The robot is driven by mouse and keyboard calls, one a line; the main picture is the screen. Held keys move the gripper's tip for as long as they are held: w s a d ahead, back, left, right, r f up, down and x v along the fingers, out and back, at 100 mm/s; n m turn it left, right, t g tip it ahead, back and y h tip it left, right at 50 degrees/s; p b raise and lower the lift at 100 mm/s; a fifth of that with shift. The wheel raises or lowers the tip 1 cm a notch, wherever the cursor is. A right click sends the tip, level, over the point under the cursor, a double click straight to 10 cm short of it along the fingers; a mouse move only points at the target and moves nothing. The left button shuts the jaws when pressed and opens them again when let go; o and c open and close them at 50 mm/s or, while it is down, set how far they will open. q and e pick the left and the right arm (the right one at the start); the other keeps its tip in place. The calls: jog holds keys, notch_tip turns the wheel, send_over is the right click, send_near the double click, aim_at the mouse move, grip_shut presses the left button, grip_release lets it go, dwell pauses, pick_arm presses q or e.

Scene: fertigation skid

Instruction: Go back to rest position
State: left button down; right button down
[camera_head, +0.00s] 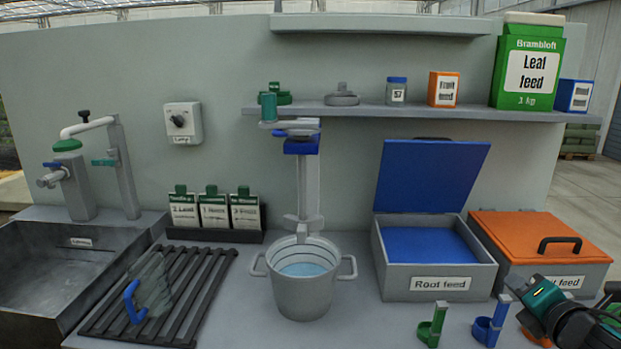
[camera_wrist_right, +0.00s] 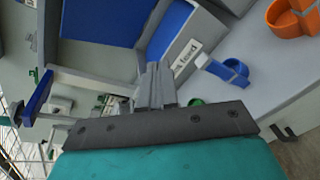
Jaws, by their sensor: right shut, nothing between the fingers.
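My right gripper (camera_head: 513,281) is at the lower right, in front of the orange-lidded bin and above the counter's front. Its fingers (camera_wrist_right: 156,86) are together in the right wrist view, with nothing between them. The teal wrist body (camera_wrist_right: 170,160) fills the bottom of that view. My left gripper does not show in either view. The blue scoop (camera_head: 486,330) and the green scoop (camera_head: 430,332) stand on the counter to the left of and below the gripper. An orange scoop (camera_wrist_right: 292,18) shows in the wrist view, partly hidden by my arm in the head view.
The Root feed bin (camera_head: 440,283) stands open, its blue lid (camera_head: 430,175) raised. The orange-lidded bin (camera_head: 525,236) is shut. A pot of water (camera_head: 300,295) sits mid-counter. A clear jug with a blue handle (camera_head: 134,302) rests on the slatted rack (camera_head: 180,325). A shelf (camera_head: 360,112) runs above.

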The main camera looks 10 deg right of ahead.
jog(key=s+a+f+m+g+y, duration=0.1)
jog(key=s+a+f+m, duration=0.2)
jog(key=f, duration=0.3)
jog(key=s+a+f+m+g, duration=0.1)
jog(key=s+a+f+m, duration=0.15)
jog(key=f, duration=0.35)
jog(key=s+a+f+m+y, duration=0.1)
jog(key=s+a+f+m, duration=0.2)
jog(key=a, duration=0.4)
jog(key=s+a+f+m+g+y, duration=0.1)
jog(key=s+a+f+m+y, duration=0.1)
jog(key=a+f+m, duration=0.3)
jog(key=s+a+f+m+g+y, duration=0.1)
jog(key=s+a+f+m, duration=0.3)
jog(key=a+m, duration=0.3)
jog(key=s+a, duration=0.1)
jog(key=a, duration=0.1)
jog(key=shift+a+f+m, duration=0.35)
jog(key=shift+a+f, duration=0.05)
jog(key=shift+d, duration=0.1)
